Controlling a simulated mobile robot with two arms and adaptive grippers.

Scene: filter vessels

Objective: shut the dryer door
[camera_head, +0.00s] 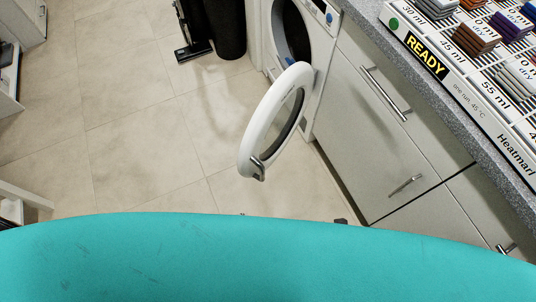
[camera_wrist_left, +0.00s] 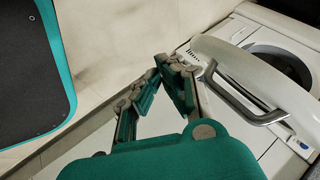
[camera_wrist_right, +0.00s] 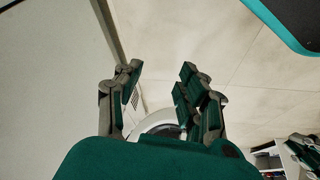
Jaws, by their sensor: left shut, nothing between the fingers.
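The dryer (camera_head: 315,22) stands at the top of the head view. Its round white door (camera_head: 250,130) is swung wide open, with a grey handle (camera_head: 258,168) on its rim. In the left wrist view the door (camera_wrist_left: 262,66) and its handle (camera_wrist_left: 238,103) are on the right. My left gripper (camera_wrist_left: 160,70) is shut and empty, its tips left of the handle and apart from it. My right gripper (camera_wrist_right: 160,70) is open and empty; part of a white round rim (camera_wrist_right: 158,122) shows behind its fingers. My turquoise body hides most of both arms in the head view.
Cabinets with bar handles (camera_head: 385,92) stand right of the dryer under a grey worktop (camera_head: 440,85) carrying a labelled board with coloured stacks. A black bin (camera_head: 226,28) stands left of the dryer. The tiled floor (camera_head: 140,140) left of the door is clear.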

